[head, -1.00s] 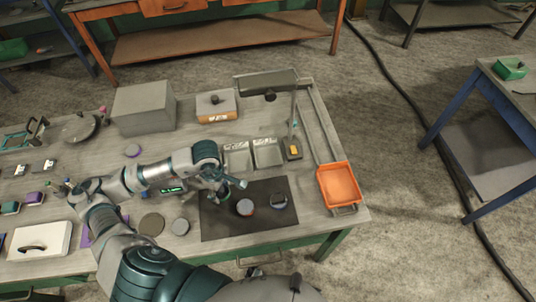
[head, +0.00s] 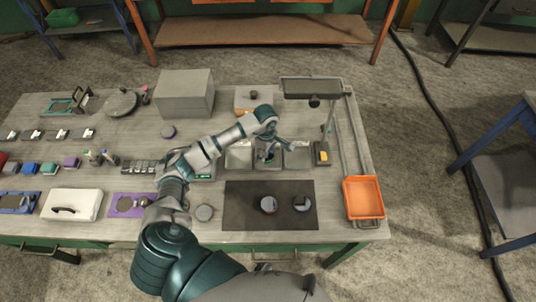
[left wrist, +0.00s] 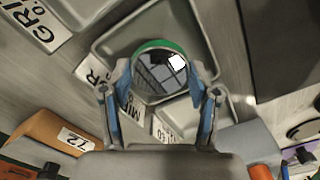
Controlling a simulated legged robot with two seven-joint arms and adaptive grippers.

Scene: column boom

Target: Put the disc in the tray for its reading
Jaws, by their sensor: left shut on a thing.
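My left gripper (head: 268,151) is over the middle of a row of three grey trays, and the arm comes in from the left. In the left wrist view its blue-padded fingers (left wrist: 161,88) are shut on a round mirror-like disc (left wrist: 158,78) with a green rim. The disc overlaps the inside of the middle tray (left wrist: 210,25); I cannot tell whether it touches the bottom. The left tray (head: 238,157) and right tray (head: 298,158) stand beside it. Labels with partly hidden lettering show near the trays. A gauge with a green display (head: 203,173) stands left of them. My right gripper is not in view.
A dark mat (head: 243,217) in front holds two round pieces (head: 268,204). A lamp-like stand (head: 312,87) overhangs the area behind the trays. An orange bin (head: 363,197) is at the right edge. A grey box (head: 186,93) stands at the back.

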